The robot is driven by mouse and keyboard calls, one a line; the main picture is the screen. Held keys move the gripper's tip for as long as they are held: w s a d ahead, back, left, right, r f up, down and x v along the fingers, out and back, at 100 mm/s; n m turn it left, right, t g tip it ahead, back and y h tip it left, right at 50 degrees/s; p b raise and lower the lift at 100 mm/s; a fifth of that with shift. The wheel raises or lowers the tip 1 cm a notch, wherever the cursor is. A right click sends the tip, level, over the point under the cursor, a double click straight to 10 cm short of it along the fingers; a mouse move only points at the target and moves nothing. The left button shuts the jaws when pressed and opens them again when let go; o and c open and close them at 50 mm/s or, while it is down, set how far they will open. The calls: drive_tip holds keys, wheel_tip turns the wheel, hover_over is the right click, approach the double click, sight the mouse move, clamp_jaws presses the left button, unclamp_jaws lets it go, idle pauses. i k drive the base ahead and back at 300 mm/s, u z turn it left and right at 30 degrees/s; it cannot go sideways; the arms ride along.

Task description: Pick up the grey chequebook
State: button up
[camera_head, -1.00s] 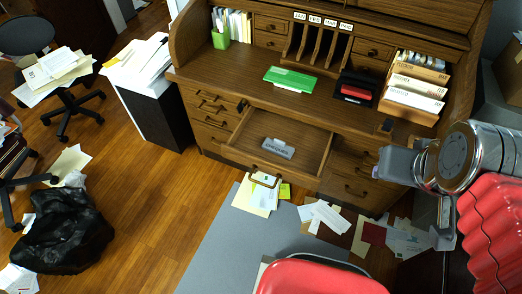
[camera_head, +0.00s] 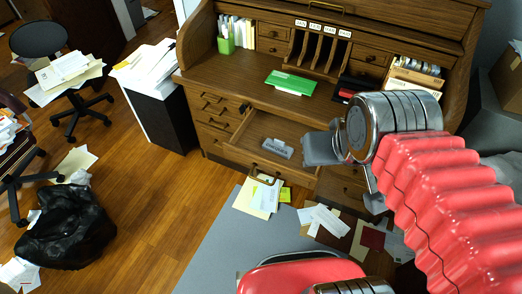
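The grey chequebook (camera_head: 277,148) lies in the open middle drawer (camera_head: 240,150) of the wooden roll-top desk, with dark lettering on its face. My gripper (camera_head: 318,150) is at the right side of the drawer in the picture, just right of the chequebook and apart from it in the view. The gripper's grey end points left. Its fingers are seen side-on, so I cannot tell whether they are open or shut. The arm hides the right part of the drawer and the desk's lower right side.
On the desktop lie a green booklet (camera_head: 291,83) and a dark stamp-pad-like item (camera_head: 350,88). Letter boxes (camera_head: 415,78) stand at the right. Papers (camera_head: 258,197) lie on the floor below the drawer. A black bag (camera_head: 65,230) and a paper-laden chair (camera_head: 65,68) are at left.

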sight(276, 146)
drive_tip(key=u, duration=0.65)
drive_tip(key=i, duration=1)
drive_tip(key=u, duration=0.1)
